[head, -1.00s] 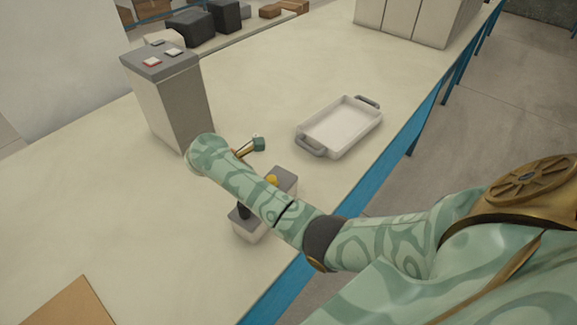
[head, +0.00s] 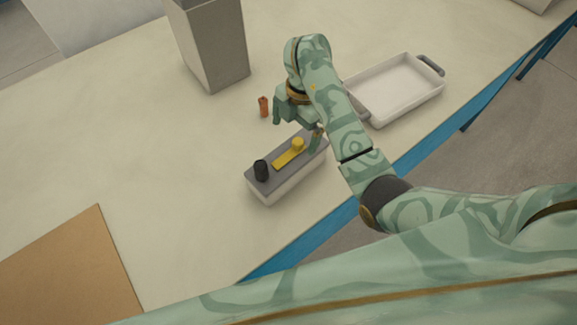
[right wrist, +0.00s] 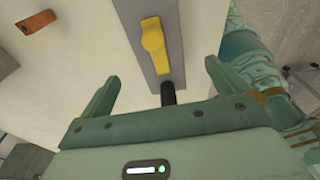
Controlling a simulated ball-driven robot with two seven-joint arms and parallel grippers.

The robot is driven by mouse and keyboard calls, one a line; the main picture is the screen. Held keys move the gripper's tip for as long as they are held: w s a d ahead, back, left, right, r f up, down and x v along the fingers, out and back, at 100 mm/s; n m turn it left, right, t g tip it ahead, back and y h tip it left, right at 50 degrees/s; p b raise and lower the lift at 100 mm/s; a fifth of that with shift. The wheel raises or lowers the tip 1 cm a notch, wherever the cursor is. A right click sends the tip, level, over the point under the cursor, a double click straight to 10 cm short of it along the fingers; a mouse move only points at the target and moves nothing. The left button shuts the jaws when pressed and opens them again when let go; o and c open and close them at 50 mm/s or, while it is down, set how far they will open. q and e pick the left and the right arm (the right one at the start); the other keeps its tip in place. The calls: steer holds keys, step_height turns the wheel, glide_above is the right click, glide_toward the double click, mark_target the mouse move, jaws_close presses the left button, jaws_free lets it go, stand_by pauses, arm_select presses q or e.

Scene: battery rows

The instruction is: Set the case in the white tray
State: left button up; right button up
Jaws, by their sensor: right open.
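The white case (head: 282,187) has a grey top, a yellow lever (head: 289,156) and a black knob (head: 260,170), and rests on the table. In the right wrist view its grey top (right wrist: 147,8), lever (right wrist: 153,45) and knob (right wrist: 168,93) appear between the fingers. My right gripper (head: 297,130) is open and empty at the case's far end; I cannot tell whether it touches. It also shows in the right wrist view (right wrist: 160,82). The white tray (head: 410,110) stands to the right, empty where visible, partly behind my right arm. My left gripper is out of view.
A tall grey box (head: 212,50) stands behind. A brown board (head: 75,265) lies front left. The table's blue edge (head: 300,243) runs along the right.

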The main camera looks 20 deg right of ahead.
mark_target(288, 155)
steer(key=f, duration=0.1)
steer(key=f+b, duration=0.1)
steer(key=f, duration=0.1)
steer(key=a+f, duration=0.1)
steer(key=f, duration=0.1)
steer(key=shift+s+f+b, duration=0.15)
steer(key=shift+s+b, duration=0.1)
steer(key=shift+b, duration=0.1)
steer(key=f, duration=0.1)
steer(key=f+b, duration=0.1)
steer(key=f, duration=0.1)
steer(key=a+f+b, duration=0.1)
steer(key=f, duration=0.1)
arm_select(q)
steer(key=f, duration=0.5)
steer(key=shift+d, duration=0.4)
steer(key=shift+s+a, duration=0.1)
arm_select(e)
steer(key=shift+r, duration=0.1)
steer(key=c, duration=1.3)
